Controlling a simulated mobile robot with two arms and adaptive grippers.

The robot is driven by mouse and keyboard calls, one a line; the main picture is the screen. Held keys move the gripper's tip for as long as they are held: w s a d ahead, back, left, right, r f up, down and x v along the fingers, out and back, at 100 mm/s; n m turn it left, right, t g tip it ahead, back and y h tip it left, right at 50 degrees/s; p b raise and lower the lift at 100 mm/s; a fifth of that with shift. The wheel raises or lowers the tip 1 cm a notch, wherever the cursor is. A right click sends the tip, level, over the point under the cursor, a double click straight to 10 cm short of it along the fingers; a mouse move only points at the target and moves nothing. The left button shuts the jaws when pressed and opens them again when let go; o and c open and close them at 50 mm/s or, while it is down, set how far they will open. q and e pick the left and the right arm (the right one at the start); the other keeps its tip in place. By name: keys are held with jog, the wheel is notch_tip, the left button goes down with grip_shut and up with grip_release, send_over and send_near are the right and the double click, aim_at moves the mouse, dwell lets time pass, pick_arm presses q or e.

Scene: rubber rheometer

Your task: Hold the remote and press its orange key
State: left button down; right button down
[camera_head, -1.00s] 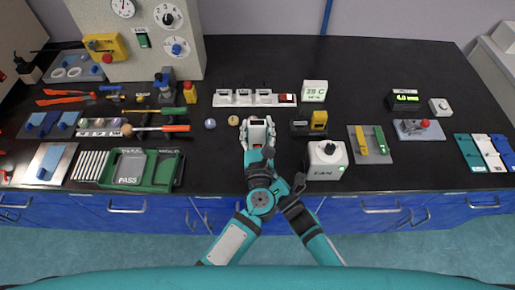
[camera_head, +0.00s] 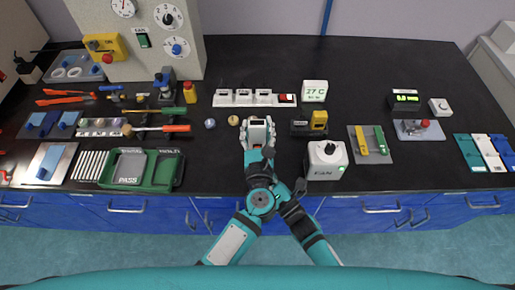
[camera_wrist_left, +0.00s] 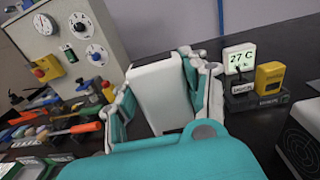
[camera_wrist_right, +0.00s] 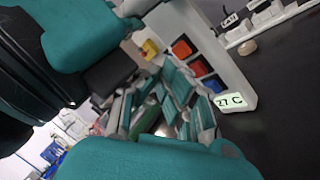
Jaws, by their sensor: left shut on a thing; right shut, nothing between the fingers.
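The white remote (camera_head: 258,128) is shut in my left gripper (camera_head: 257,139), held upright above the bench in the head view. Its plain white side (camera_wrist_left: 162,95) faces the left wrist camera, between the fingers. In the right wrist view its key face (camera_wrist_right: 209,45) shows tilted, with an orange key (camera_wrist_right: 183,47) and other coloured keys below it. A lit "27 C" display shows at its lower end. My right gripper (camera_wrist_right: 170,88) is shut and empty, close in front of the keys. I cannot tell whether it touches one. In the head view it is mostly hidden among my arms.
A thermometer block (camera_head: 315,91) reads 27 C behind and right. A white power strip (camera_head: 254,97) lies behind the remote. A white fan box (camera_head: 327,160) stands close on the right. Trays (camera_head: 130,168) and tools fill the left. Bare bench lies at the back right.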

jog(key=s, duration=0.5)
jog(key=shift+d, duration=0.1)
dwell(0.4)
dwell(0.5)
pick_arm(q)
jog(key=c, duration=0.6)
grip_release()
jog(key=shift+o, duration=0.2)
